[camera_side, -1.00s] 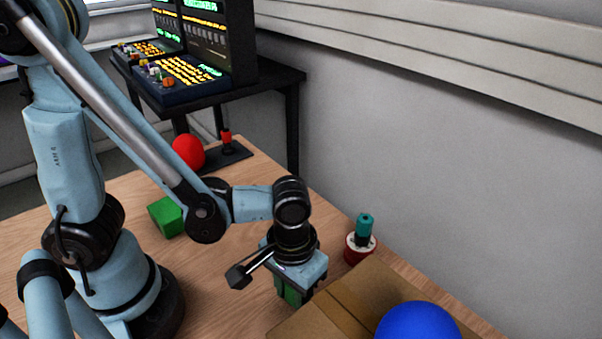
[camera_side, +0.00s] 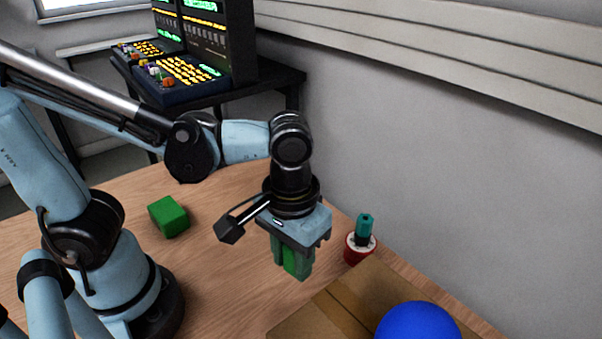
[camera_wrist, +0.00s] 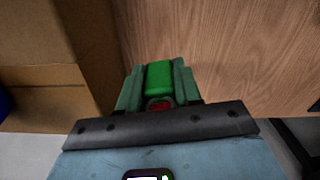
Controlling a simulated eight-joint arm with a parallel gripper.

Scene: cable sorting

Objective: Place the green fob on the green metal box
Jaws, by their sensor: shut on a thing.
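The green fob (camera_wrist: 159,76) is between the fingers of my gripper (camera_wrist: 157,86); a red patch shows at its near end in the wrist view. In the side view my gripper (camera_side: 290,262) points down and is shut on the fob (camera_side: 295,262), whose green lower part shows between the greenish fingers. It appears to be held above the wooden table. A green box (camera_side: 168,216) like a small cube sits on the table to the left of my gripper, apart from it.
A cardboard box (camera_side: 312,316) with a blue ball (camera_side: 418,322) stands at front right. A red base with a teal-topped piece (camera_side: 363,229) stands near the wall, right of my gripper. A dark console (camera_side: 185,75) is behind. Table (camera_side: 225,285) between green box and gripper is clear.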

